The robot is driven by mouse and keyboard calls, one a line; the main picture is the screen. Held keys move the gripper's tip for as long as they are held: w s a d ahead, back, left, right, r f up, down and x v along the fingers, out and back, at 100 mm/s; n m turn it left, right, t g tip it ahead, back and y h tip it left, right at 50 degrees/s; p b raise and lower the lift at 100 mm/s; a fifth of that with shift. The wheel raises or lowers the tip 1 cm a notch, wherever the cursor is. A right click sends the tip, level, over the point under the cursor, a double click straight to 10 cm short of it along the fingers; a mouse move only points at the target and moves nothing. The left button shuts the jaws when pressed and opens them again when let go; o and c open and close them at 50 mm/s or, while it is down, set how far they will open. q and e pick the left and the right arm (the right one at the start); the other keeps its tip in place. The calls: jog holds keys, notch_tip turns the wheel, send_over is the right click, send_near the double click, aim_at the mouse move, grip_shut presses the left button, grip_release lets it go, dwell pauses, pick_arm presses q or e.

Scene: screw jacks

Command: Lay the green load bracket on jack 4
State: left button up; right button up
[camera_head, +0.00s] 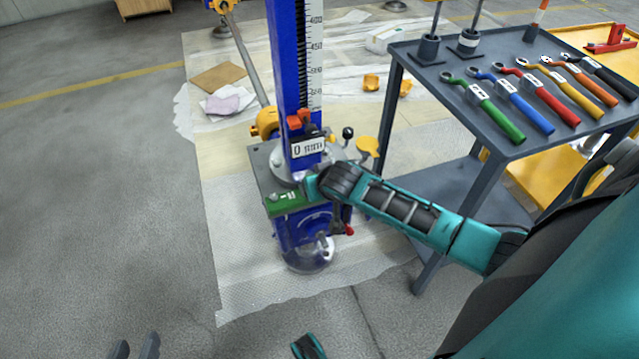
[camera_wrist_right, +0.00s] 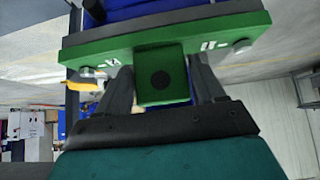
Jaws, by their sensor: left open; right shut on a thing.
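The green load bracket (camera_head: 287,203) is at the front of a blue screw jack (camera_head: 288,70), low by its grey plate (camera_head: 262,160). I cannot tell whether it rests on the jack or is held just off it. My right gripper (camera_head: 312,187) reaches in from the right. In the right wrist view, its two dark fingers (camera_wrist_right: 160,85) are shut on the bracket's square green block (camera_wrist_right: 161,78), below its long green bar (camera_wrist_right: 165,40) with a bolt near each end. The jack's number is not readable. My left gripper (camera_head: 135,347) is open and empty at the bottom edge.
A grey tool cart (camera_head: 440,105) with several coloured wrenches stands right of the jack, close to my right arm. The jack carries a "0 mm" display (camera_head: 307,147). Sheeting (camera_head: 240,270) covers the floor under it. The floor at left is clear.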

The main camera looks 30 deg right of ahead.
jog(key=shift+w+f+b, duration=0.15)
jog(key=shift+f+b, duration=0.3)
jog(key=shift+f, duration=0.35)
dwell(0.4)
jog(key=o, duration=1.4)
jog(key=shift+c, duration=0.2)
jog(key=p+v, duration=0.5)
jog(key=v, duration=0.8)
jog(key=shift+p, duration=0.4)
jog(key=shift+a+f, duration=0.1)
jog(key=shift+f, duration=0.05)
